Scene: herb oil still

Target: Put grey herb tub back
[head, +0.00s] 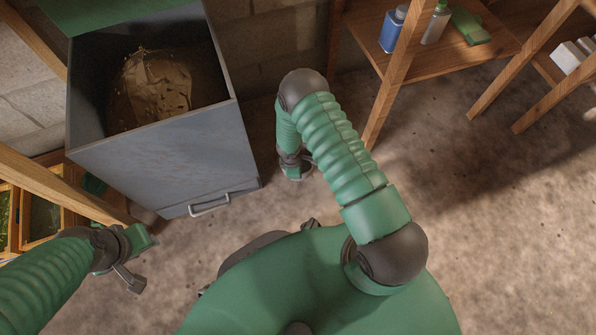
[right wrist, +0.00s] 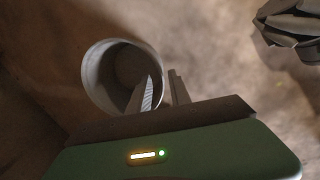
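The grey herb tub (right wrist: 95,82) shows in the right wrist view as a round, hollow vessel with its open mouth facing the camera. My right gripper (right wrist: 162,78) has its fingers apart at the tub's right rim. One finger overlaps the mouth and the other is just outside the rim; I cannot tell whether either touches the wall. In the head view my right arm reaches down beside the large grey bin, and its gripper and the tub are mostly hidden. My left gripper (head: 132,272) is at the lower left, clear of the tub; its finger opening is unclear.
The open grey bin (head: 165,160) with a front handle holds a brown heap (head: 152,85). Wooden posts and a shelf (head: 462,52) with a blue bottle (head: 391,32) stand at the upper right. Crates (head: 42,218) are at the left. The floor (head: 490,210) is clear at right.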

